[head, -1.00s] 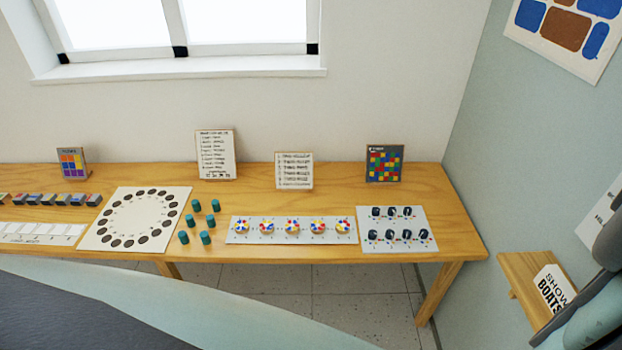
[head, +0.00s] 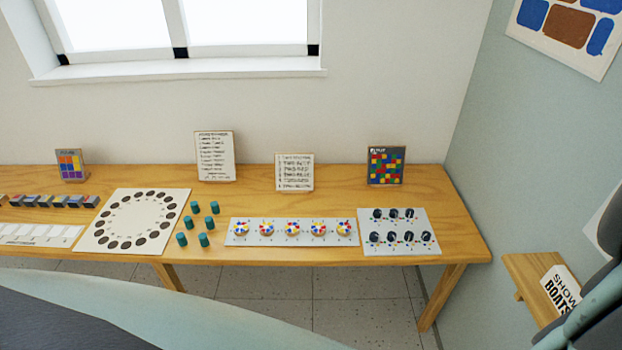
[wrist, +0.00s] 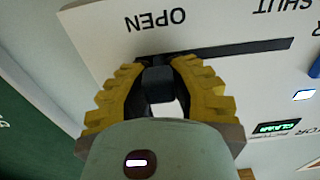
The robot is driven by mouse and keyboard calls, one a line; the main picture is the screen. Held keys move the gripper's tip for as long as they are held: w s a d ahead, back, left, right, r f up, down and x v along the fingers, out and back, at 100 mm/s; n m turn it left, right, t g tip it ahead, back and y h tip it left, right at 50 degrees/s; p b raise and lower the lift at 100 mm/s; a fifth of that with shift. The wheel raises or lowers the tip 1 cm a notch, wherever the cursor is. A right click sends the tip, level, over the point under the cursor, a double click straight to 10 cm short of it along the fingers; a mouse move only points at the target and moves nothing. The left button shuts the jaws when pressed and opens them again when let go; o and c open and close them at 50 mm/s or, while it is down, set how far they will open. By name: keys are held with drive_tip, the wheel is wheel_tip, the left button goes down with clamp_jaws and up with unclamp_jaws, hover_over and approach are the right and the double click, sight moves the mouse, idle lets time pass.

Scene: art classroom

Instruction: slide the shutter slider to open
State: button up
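In the wrist view, a white panel carries a long dark slot (wrist: 240,47). The lettering is upside down: "OPEN" (wrist: 160,20) is above the slot's left end and "SHUT" (wrist: 285,5) is toward its right end. The dark shutter slider knob (wrist: 158,84) is at the left end of the slot, by "OPEN". My gripper (wrist: 158,68) has its yellow ribbed fingers closed in on both sides of the knob, seemingly touching it. The fingers hide part of the slot. The slider panel and gripper fingers are not visible in the head view.
A small lit display (wrist: 277,127) and a blue part (wrist: 315,68) are at the right of the wrist view. In the head view, a wooden table (head: 230,272) holds panels, cards and several green cylinders. A small wooden shelf (head: 525,275) is on the right wall.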

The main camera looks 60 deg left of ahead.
drive_tip(key=shift+o, duration=1.4)
drive_tip(key=shift+s+d, duration=0.15)
drive_tip(key=shift+d, duration=0.1)
drive_tip(key=o, duration=0.4)
drive_tip(key=shift+a, duration=0.1)
drive_tip(key=shift+c, duration=0.2)
drive_tip(key=v, duration=1.2)
